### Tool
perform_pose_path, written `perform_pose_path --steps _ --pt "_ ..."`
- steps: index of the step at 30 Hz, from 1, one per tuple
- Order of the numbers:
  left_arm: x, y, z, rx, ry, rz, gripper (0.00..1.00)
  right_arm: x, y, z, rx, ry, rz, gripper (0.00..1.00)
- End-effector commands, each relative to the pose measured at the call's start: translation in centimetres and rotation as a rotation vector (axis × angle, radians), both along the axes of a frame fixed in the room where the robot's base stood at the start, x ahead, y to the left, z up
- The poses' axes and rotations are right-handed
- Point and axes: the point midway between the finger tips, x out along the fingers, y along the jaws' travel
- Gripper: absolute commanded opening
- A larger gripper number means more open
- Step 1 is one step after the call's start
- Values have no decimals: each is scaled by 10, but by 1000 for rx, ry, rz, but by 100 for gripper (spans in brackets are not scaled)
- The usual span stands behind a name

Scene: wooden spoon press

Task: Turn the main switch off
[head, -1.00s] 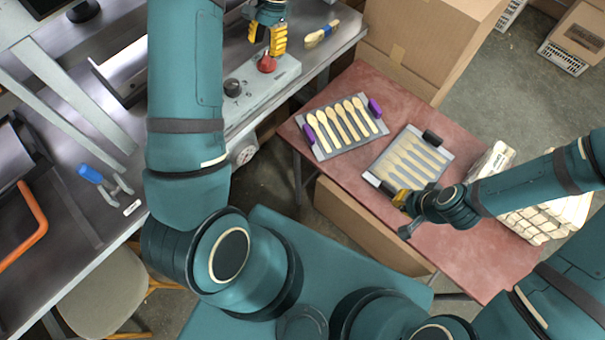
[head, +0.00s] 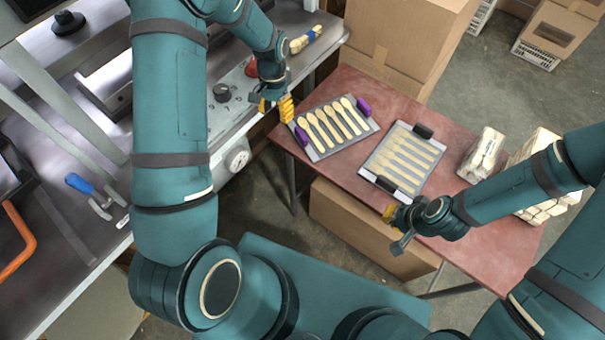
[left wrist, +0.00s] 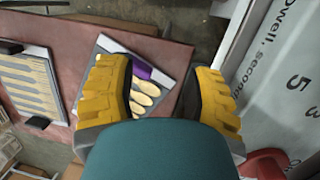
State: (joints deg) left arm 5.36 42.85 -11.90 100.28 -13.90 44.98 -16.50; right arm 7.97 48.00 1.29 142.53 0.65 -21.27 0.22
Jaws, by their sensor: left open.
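The red switch knob (head: 252,68) stands on the grey control panel (head: 215,120), partly hidden behind my left wrist in the head view. Part of a red shape, likely the same knob (left wrist: 266,163), shows at the lower right of the left wrist view. My left gripper (head: 277,106) has yellow fingers and is open and empty. It is apart from the knob, near the panel's front edge and beside the spoon tray with purple handles. My right gripper (head: 392,214) is beside the near edge of the other tray; its fingers are too small to judge.
The purple-handled spoon tray (head: 317,154) and a black-handled spoon tray (head: 372,165) lie on the red table (head: 345,85). Bundles of spoons (head: 482,155) are at its right. A black dial (head: 221,92) and a brush (head: 306,39) are by the panel. A cardboard box (head: 400,40) stands behind.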

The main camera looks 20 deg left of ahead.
Motion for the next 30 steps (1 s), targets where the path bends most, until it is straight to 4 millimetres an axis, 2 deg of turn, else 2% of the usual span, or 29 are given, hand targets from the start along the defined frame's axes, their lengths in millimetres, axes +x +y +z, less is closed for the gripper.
perform_pose_path --steps 3,18,30 --pt "-7 -14 -19 -21 -14 14 50 0 0 -7 0 0 0 0" --pt "-38 -69 -80 -106 -89 97 50 0 0 -32 0 0 0 0" --pt "-67 -108 -116 -161 -140 175 50 0 0 -49 0 0 0 0"
